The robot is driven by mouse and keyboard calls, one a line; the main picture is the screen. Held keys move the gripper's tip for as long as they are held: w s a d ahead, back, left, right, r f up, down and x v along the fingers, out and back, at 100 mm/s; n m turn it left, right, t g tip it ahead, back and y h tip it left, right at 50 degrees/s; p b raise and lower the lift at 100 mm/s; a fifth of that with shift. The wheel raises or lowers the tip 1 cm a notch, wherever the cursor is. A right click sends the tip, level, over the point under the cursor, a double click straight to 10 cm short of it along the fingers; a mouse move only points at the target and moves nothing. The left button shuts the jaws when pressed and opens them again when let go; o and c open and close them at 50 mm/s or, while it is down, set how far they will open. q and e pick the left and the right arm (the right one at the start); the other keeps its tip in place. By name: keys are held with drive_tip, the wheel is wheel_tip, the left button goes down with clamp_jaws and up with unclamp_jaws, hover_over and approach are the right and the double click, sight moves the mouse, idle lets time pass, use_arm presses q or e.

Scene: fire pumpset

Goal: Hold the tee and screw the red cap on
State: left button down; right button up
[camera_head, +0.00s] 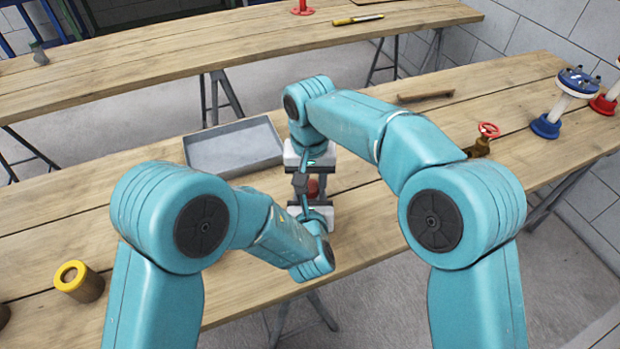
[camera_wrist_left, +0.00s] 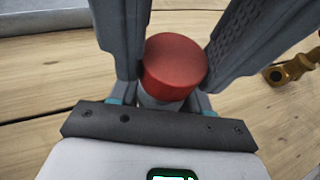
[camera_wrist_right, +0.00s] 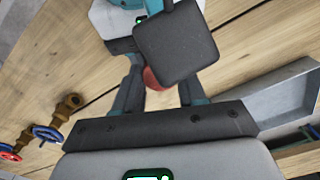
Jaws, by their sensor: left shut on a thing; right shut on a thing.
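The red cap (camera_wrist_left: 174,64) sits on top of the pale grey tee (camera_wrist_left: 160,104), seen closely in the left wrist view. In the head view the cap (camera_head: 313,188) shows as a small red patch between my two grippers. My right gripper (camera_head: 315,176) reaches in from the far side and is shut on the cap, with a dark finger at each side. My left gripper (camera_head: 317,206) comes from the near side, lower down, and is shut on the tee. Most of the tee is hidden. In the right wrist view a dark block partly covers the cap (camera_wrist_right: 153,79).
A grey tray (camera_head: 235,147) lies left of the grippers. A brass valve with a red wheel (camera_head: 488,130) and a blue flanged part (camera_head: 546,126) stand at right. A yellow-topped cylinder (camera_head: 79,281) is at front left. A wooden strip (camera_head: 425,96) lies behind.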

drive_tip(key=shift+f, duration=0.55)
idle(0.4)
drive_tip(key=o, duration=1)
drive_tip(key=shift+o, duration=0.2)
